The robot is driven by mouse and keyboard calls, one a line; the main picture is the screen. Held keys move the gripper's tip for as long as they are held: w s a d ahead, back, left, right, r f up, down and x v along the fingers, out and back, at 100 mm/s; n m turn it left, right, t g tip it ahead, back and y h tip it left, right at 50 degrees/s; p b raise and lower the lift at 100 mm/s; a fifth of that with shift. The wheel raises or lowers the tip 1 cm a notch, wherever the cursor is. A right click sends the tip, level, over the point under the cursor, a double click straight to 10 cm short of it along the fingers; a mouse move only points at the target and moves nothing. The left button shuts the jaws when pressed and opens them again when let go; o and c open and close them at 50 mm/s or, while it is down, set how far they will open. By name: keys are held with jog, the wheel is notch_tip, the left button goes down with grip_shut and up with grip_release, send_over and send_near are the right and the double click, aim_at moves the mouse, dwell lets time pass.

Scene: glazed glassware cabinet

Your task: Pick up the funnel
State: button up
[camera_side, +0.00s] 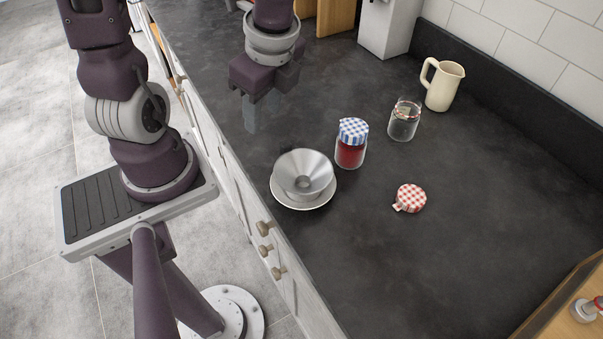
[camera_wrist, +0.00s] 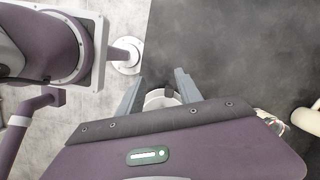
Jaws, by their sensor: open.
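The funnel (camera_side: 318,166) is silvery metal with a wide round mouth. It sits on a white plate (camera_side: 308,206) near the counter's front edge. My gripper (camera_side: 262,120) is open and empty. In the side view it hangs above the counter, up and left of the funnel, apart from it. In the wrist view the two fingers of my gripper (camera_wrist: 160,77) are spread. A pale round rim shows between them, mostly hidden by the gripper body; I cannot tell if it is funnel or plate.
A red-filled jar (camera_side: 350,154) with a blue checked cover stands close right of the funnel.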

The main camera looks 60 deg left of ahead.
aim_at(284, 141)
jog(key=m+h, duration=0.1)
jog(key=w+d+m+h, duration=0.1)
jog(key=m, duration=0.1)
jog(key=w+d+f+m, duration=0.1)
jog(key=shift+w+m+h, duration=0.25)
jog(key=shift+m+h, duration=0.15)
jog(key=shift+w+f, duration=0.1)
jog(key=shift+f, duration=0.3)
notch_tip(284, 141, down, 6)
grip_shut()
